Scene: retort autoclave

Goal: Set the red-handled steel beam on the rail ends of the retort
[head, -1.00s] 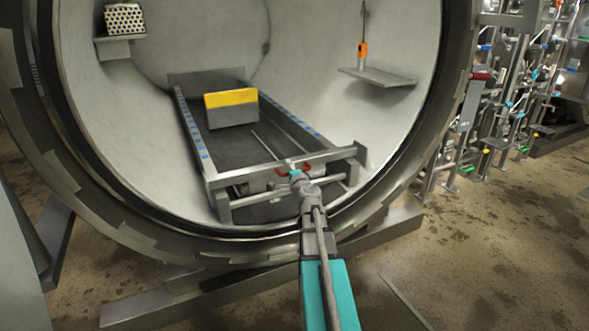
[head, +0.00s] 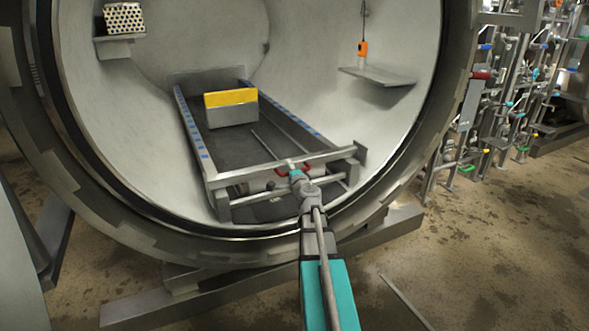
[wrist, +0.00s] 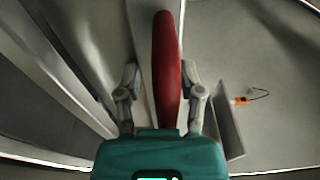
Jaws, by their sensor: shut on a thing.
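The steel beam (head: 240,177) lies crosswise over the front ends of the retort's two rails, the left rail (head: 193,125) and the right rail (head: 296,122), both with blue marks. Its left end is over the left rail end and its right end is near the right one. I cannot tell whether it touches them. My gripper (head: 296,174) is shut on the red handle (wrist: 167,70) near the beam's middle. The handle stands between the two fingers in the wrist view. My wrist partly hides the handle in the head view.
A grey block with a yellow top (head: 231,106) sits between the rails further in. A perforated box (head: 123,17) is on a left wall shelf. An orange device (head: 363,49) hangs above a right shelf (head: 378,76).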

